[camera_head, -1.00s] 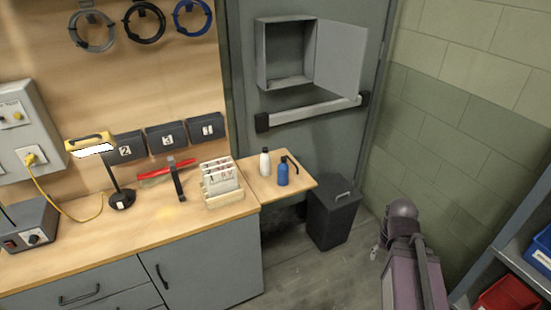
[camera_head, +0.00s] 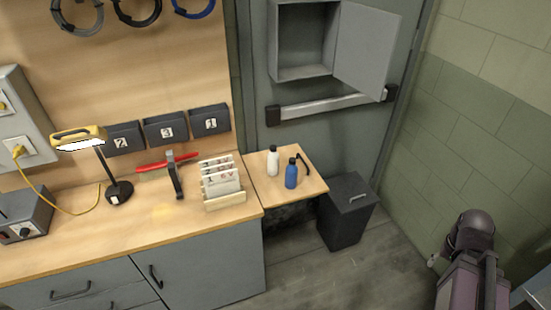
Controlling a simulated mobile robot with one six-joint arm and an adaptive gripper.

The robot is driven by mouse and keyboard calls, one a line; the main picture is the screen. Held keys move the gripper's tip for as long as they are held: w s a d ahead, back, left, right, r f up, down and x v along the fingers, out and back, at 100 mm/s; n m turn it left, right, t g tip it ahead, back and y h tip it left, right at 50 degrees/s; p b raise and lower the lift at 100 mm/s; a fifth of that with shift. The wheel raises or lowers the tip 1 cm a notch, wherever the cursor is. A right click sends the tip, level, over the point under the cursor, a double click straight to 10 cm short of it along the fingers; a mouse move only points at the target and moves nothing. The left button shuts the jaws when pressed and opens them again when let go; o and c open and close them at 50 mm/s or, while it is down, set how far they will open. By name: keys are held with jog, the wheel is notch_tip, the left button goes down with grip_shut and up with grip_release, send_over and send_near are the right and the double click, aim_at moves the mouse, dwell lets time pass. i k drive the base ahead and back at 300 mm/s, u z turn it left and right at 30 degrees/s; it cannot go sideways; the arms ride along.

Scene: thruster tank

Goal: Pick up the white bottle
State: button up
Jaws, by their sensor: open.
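The white bottle (camera_head: 272,162) stands upright with a dark cap on a small wooden side shelf (camera_head: 262,190), to the right of the main bench. A blue bottle (camera_head: 291,175) with a dark cap stands close by, to its right and a little nearer. A black curved item lies or stands just behind the blue bottle, partly hidden. Part of my arm shows at the lower right, well away from the bottles. My gripper itself cannot be made out in this view.
A dark bin (camera_head: 345,220) stands right of the shelf. An open wall box (camera_head: 304,50) and door bar (camera_head: 330,105) are above. Floor right of the bin looks clear.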

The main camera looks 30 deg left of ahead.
aim_at(273, 156)
jog(key=u, duration=0.2)
jog(key=i, duration=0.9)
jog(key=u, duration=0.45)
